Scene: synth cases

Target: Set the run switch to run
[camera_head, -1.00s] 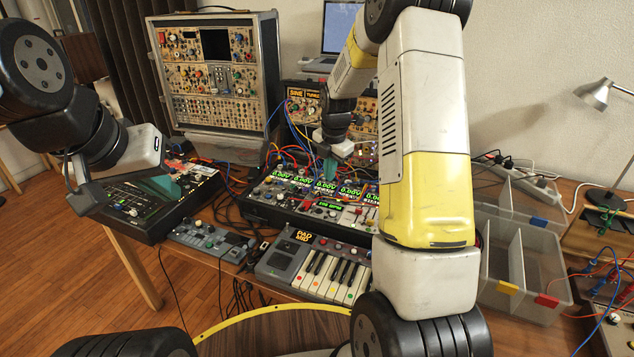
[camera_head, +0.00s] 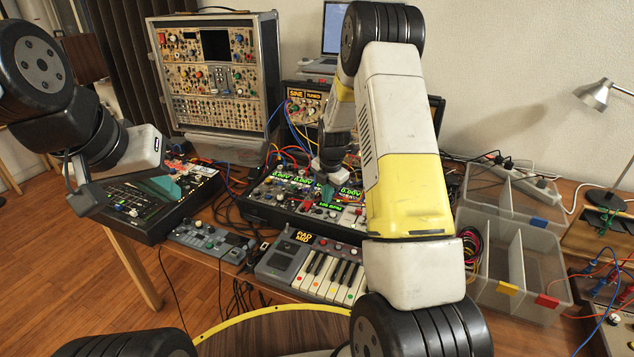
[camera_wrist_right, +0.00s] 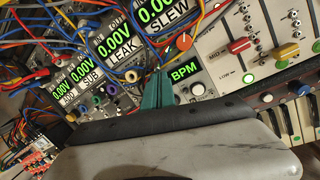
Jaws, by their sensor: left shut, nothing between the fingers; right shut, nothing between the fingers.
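The synth case (camera_head: 262,212) stands mid-table with several green-lit displays, patch cables and knobs. A BPM display (camera_head: 331,206) is on its panel; it also shows in the right wrist view (camera_wrist_right: 186,72). A small toggle-like part (camera_wrist_right: 197,88) is just below that display. I cannot read its label or tell its setting, nor be sure that it is the run switch. My right gripper (camera_head: 328,191) is shut and empty, its teal fingers (camera_wrist_right: 157,84) just left of the BPM display; contact cannot be told. My left gripper (camera_head: 160,187) is shut and empty over the black mixer at left.
A keyboard (camera_head: 318,268) and a small grey device (camera_head: 210,241) lie in front of the case. The black mixer (camera_head: 140,228) is at left. Clear divided bins (camera_head: 515,260) stand at right. Loose cables arch over the case near my right gripper. A tall rack (camera_head: 222,85) stands behind.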

